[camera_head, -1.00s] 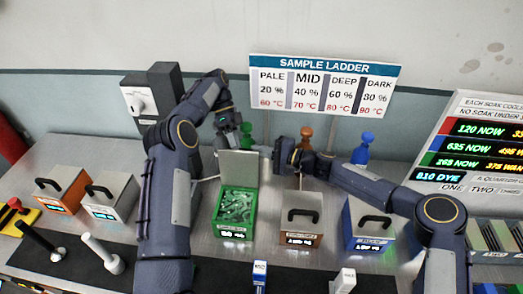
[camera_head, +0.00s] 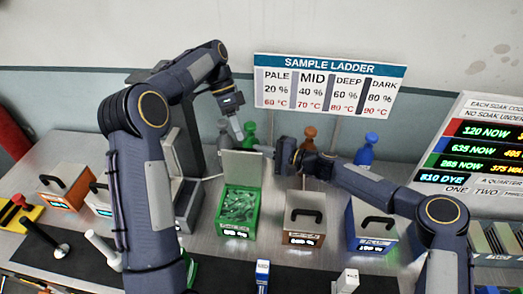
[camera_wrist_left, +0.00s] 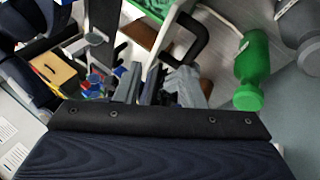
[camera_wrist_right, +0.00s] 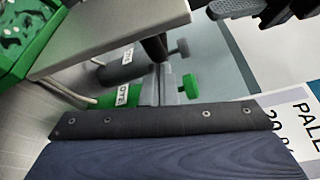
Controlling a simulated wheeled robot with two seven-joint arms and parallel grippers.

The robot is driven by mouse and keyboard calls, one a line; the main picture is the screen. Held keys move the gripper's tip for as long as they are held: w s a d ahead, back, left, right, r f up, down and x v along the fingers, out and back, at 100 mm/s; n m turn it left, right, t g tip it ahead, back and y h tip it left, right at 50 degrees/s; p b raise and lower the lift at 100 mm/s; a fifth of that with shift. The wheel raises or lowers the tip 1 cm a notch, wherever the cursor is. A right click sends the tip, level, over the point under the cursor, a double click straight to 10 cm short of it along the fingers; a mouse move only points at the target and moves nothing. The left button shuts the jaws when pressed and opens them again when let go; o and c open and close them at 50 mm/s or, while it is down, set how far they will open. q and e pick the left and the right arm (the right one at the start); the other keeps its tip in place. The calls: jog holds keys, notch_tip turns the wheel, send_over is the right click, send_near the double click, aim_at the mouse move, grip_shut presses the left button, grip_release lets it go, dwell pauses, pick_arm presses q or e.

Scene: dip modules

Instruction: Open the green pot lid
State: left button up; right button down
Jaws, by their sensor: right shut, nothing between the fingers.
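The green pot (camera_head: 222,226) stands in the middle of the bench, with green pieces inside. Its pale lid (camera_head: 240,168) stands raised at the pot's back edge. The lid's plate (camera_wrist_right: 105,35) and part of its dark handle (camera_wrist_right: 155,46) show in the right wrist view. The handle (camera_wrist_left: 187,42) also shows in the left wrist view. My left gripper (camera_head: 239,134) is behind and above the lid, apart from it; its fingers (camera_wrist_left: 158,86) look spread and empty. My right gripper (camera_head: 276,158) is shut and empty, just right of the lid; its fingertips (camera_wrist_right: 160,84) are together.
A brown-orange pot (camera_head: 304,212) and a blue pot (camera_head: 369,225) stand closed to the right. An orange pot (camera_head: 62,190) is at left. Green (camera_head: 249,132), orange (camera_head: 309,138) and blue (camera_head: 367,150) bottles stand behind. The sample ladder sign (camera_head: 328,84) is on the wall.

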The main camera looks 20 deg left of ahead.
pick_arm(q)
jog(key=s+d+r+n+t+y, duration=0.1)
jog(key=s+d+r+n+t, duration=0.2)
jog(key=s, duration=0.6)
jog(key=s+d+r+n+t, duration=0.15)
jog(key=s+r+n, duration=0.3)
jog(key=s, duration=0.45)
jog(key=s+d+f+n+t+b, duration=0.2)
jog(key=s+d+f+n+t, duration=0.2)
jog(key=s+f, duration=0.5)
jog(key=s+n, duration=0.1)
jog(key=s, duration=0.2)
jog(key=shift+s+d+f+b, duration=0.15)
jog(key=shift+s+f+b, duration=0.05)
jog(key=shift+s+b, duration=0.2)
pick_arm(e)
jog(key=shift+s+d+r, duration=0.15)
jog(key=shift+r, duration=0.15)
